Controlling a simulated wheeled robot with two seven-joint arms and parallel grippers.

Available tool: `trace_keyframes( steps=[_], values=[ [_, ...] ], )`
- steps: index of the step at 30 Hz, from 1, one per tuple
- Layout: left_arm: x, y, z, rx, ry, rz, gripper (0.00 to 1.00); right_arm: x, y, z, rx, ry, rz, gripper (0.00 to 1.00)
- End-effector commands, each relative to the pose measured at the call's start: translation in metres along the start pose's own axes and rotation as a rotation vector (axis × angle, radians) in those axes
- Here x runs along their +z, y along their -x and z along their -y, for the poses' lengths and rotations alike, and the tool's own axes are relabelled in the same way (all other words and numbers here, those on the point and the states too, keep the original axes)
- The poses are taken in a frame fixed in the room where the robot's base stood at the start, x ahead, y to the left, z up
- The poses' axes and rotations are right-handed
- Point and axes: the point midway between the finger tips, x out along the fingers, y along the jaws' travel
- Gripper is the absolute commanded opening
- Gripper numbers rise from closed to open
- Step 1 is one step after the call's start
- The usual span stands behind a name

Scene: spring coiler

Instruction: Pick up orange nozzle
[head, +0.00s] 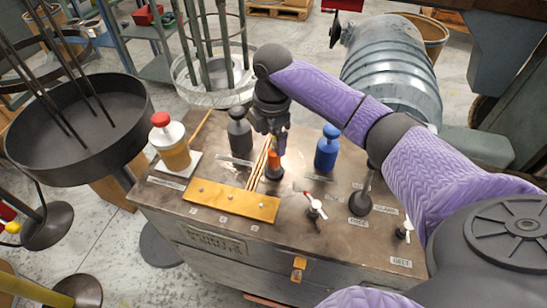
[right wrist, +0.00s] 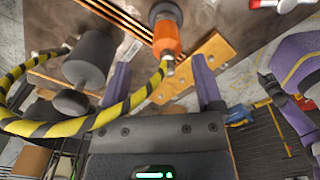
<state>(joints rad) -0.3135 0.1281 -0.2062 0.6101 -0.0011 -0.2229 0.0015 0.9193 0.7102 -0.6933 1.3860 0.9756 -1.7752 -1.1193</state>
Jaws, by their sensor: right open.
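The orange nozzle (head: 274,158) stands upright in a dark round base on top of the workbench (head: 330,235). In the right wrist view the orange nozzle (right wrist: 166,38) shows its metal tip, roughly in line with the gap between the fingers and beyond their tips. My right gripper (head: 277,138) is directly above the nozzle in the head view, pointing down. In the right wrist view my right gripper (right wrist: 160,66) is open with nothing between its fingers. My left gripper does not show.
Thin copper rods (head: 259,164) lie left of the nozzle. A dark bottle-shaped knob (head: 240,137) and a blue one (head: 327,150) flank it. A brass plate (head: 230,202) and a red-white lever (head: 315,206) are in front. A yellow-black striped hose (right wrist: 95,121) crosses the wrist view.

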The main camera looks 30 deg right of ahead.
Motion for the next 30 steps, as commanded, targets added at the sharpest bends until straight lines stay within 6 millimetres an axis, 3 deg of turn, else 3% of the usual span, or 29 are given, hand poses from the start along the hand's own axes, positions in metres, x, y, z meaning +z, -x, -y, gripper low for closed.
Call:
trace_keyframes(
  steps=[1, 9, 16, 28, 30],
  values=[
    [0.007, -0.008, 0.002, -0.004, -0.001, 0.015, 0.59, 0.000, -0.015, 0.001, -0.004, 0.000, 0.001, 0.84],
    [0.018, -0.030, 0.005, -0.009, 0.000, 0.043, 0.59, 0.000, -0.063, 0.009, -0.005, 0.000, 0.001, 0.84],
    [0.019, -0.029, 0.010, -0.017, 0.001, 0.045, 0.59, 0.000, -0.064, 0.008, 0.001, 0.000, 0.000, 0.84],
    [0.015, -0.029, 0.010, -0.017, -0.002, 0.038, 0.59, 0.000, -0.064, 0.008, 0.000, 0.000, 0.000, 0.00],
    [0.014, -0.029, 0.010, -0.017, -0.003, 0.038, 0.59, 0.000, -0.064, 0.008, 0.000, 0.000, 0.000, 0.00]
  ],
)
